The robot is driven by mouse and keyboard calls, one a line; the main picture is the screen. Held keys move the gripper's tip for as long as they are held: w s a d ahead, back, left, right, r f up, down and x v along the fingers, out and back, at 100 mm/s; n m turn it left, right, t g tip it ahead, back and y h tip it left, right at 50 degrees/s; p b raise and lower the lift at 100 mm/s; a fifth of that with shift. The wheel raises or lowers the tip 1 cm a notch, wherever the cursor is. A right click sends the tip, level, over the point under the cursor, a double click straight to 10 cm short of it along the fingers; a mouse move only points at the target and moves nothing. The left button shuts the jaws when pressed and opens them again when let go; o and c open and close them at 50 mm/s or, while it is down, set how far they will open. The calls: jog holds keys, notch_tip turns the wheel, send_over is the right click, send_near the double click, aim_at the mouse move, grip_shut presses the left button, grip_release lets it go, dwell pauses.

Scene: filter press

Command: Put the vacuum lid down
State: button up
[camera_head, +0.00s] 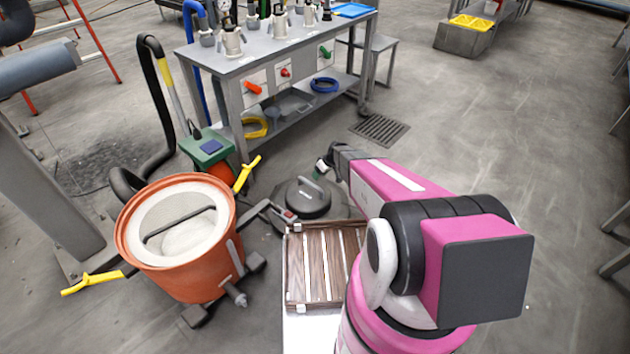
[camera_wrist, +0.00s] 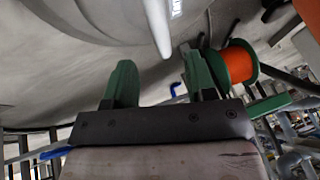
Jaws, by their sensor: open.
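The vacuum lid (camera_head: 302,205) is a dark grey disc with a raised handle, lying flat at floor level right of the vacuum. The orange vacuum drum (camera_head: 180,265) stands open, with a pale inside and a bar across it. My gripper (camera_head: 322,165) is just behind the lid, with green fingertips. In the wrist view my gripper (camera_wrist: 161,80) is open and empty between its fingers. The grey lid (camera_wrist: 90,25) fills the top of that view. Its light handle (camera_wrist: 158,25) ends just ahead of the gap between the fingers; I cannot tell whether anything touches.
A grey workbench (camera_head: 270,55) with metal fittings stands behind. A black hose (camera_head: 155,110) and a green box (camera_head: 207,147) are behind the drum. A slatted wooden surface (camera_head: 325,265) lies in front of the lid. The floor (camera_head: 480,140) to the right is clear, with a drain grate (camera_head: 380,129).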

jog(key=s+d+r+m+h, duration=0.2)
jog(key=s+d+r+m, duration=0.2)
jog(key=s+r, duration=0.9)
jog(key=s+d+r+m+g+h, duration=0.1)
jog(key=s+d+r+m+h, duration=0.2)
jog(key=s+r, duration=1)
notch_tip(320, 180, up, 5)
jog(key=shift+d+f+m, duration=0.1)
jog(key=shift+d+m, duration=0.6)
jog(key=shift+d, duration=0.4)
jog(key=shift+s, duration=0.1)
